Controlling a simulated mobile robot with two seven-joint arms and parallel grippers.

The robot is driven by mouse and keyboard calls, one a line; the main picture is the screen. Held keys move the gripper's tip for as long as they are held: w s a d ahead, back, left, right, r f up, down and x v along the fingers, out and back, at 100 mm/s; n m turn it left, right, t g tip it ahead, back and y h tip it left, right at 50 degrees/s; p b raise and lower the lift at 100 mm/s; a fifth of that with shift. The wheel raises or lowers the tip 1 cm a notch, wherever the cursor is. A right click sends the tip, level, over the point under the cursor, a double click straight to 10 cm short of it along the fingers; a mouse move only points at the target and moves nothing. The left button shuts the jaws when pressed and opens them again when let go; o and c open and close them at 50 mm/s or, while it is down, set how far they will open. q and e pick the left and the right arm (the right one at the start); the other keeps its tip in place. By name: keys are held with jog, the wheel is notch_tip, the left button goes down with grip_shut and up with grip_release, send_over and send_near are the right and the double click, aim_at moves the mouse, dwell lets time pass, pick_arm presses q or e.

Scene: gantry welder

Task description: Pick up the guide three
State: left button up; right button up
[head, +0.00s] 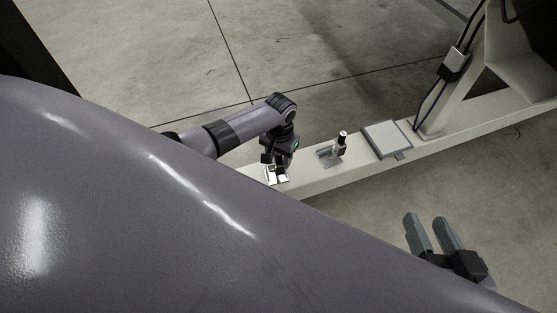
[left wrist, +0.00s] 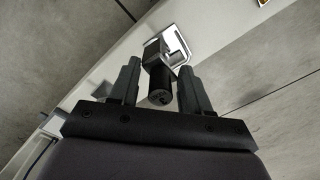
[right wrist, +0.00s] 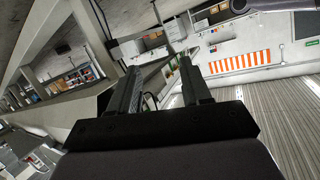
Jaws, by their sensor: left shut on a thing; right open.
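Guide three, which I take to be the part with a black round handle (left wrist: 160,84) and a grey block at its far end, is between the fingers of my left gripper (left wrist: 159,68). The left gripper is shut on it. In the head view my left gripper (head: 273,160) points down at the near end of the pale beam (head: 365,165); the guide is mostly hidden there by the fingers. A bright metal plate (left wrist: 180,50) lies by the block; I cannot tell whether they touch. My right gripper (head: 425,222) is open and empty, off the beam at lower right.
A similar upright part (head: 341,141) with a dark top stands farther along the beam. Beyond it lies a flat grey plate (head: 386,139), then a slanted post with cables (head: 430,100). Concrete floor (head: 470,190) is open on both sides.

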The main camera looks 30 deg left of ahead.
pick_arm(q)
jog(key=shift+r+p, duration=0.3)
jog(key=shift+r, duration=0.25)
notch_tip(320, 180, up, 6)
jog(key=p, duration=0.4)
notch_tip(320, 180, up, 15)
jog(key=p, duration=0.9)
pick_arm(e)
jog(key=s+d+r+g+h, duration=0.1)
jog(key=d+r+h, duration=0.1)
jog(key=d+r, duration=0.2)
jog(key=shift+s+r+h, duration=0.25)
jog(key=shift+r+h, duration=0.1)
jog(key=shift+h, duration=0.05)
